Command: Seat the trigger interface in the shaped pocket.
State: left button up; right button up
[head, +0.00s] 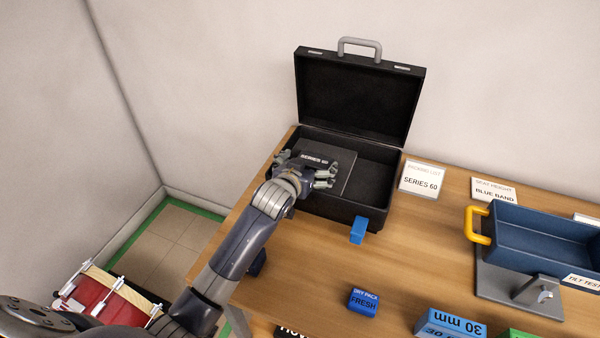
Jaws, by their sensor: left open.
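An open black case (376,214) stands on the table with its lid (358,95) raised. A dark flat box labelled "SERIES 60" (343,160), which looks like the trigger interface, is in the left half of the case. My left gripper (308,170) is open over the near left part of this box, with fingers on either side of the label. I cannot tell whether the fingers touch it. The hand hides the near left of the case, and I cannot make out the pocket's outline or how deep the box sits. My right gripper is out of view.
A "SERIES 60" card (421,179) stands right of the case. A blue block (358,230) is at its front. A blue "FRESH" pack (363,300), a "30 mm" block (450,324) and a blue tray (540,240) with yellow handle lie farther right.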

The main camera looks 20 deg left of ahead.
pick_arm(q)
jog(key=v, duration=1)
dwell(0.3)
